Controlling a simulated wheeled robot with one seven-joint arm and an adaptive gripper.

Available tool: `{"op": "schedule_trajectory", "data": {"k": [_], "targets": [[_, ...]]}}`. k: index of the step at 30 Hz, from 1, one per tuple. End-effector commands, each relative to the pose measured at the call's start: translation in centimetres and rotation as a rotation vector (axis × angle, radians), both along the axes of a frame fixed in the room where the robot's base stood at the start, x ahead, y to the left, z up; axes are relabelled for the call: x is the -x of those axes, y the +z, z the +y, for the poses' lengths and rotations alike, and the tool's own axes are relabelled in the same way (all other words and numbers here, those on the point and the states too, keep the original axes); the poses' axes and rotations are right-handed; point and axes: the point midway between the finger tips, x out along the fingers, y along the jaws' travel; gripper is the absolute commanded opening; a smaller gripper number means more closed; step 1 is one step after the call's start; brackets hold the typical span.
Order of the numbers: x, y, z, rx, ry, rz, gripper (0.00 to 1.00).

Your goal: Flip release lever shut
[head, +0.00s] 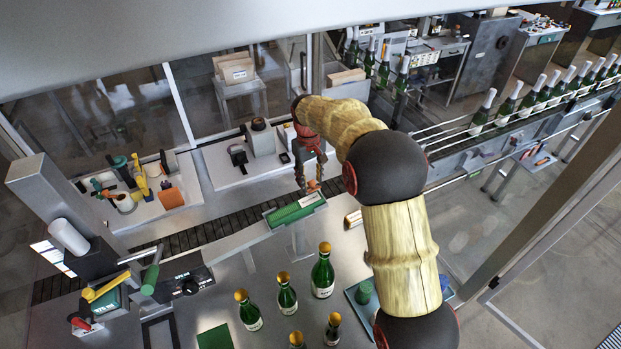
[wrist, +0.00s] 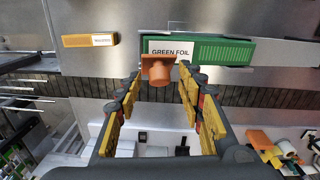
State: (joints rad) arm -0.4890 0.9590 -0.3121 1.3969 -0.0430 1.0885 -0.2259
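I cannot tell for sure which part is the release lever. My gripper (head: 308,187) points down beside the green foil tray (head: 295,211), well to the right of these levers. In the wrist view my gripper (wrist: 160,76) has its yellow-padded fingers spread. A small orange piece (wrist: 158,68) shows between the fingertips, in front of the tray labelled "GREEN FOIL" (wrist: 225,51). It does not look gripped.
Several green bottles with gold tops (head: 322,271) stand on the steel table (head: 240,295). A dark conveyor strip (head: 190,236) runs behind it. A tool tray (head: 145,205) stands at the back left. Foil-topped bottles (head: 508,105) line a conveyor at the right.

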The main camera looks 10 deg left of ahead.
Motion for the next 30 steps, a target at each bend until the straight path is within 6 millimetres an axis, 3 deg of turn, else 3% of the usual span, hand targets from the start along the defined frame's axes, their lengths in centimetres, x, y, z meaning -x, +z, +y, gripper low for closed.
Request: {"op": "schedule_trajectory", "data": {"k": [20,30], "targets": [[0.0,0.03,0.02,0.0,0.0,0.0,0.0],[0.11,-0.12,-0.05,-0.009,0.003,-0.011,0.0]]}}
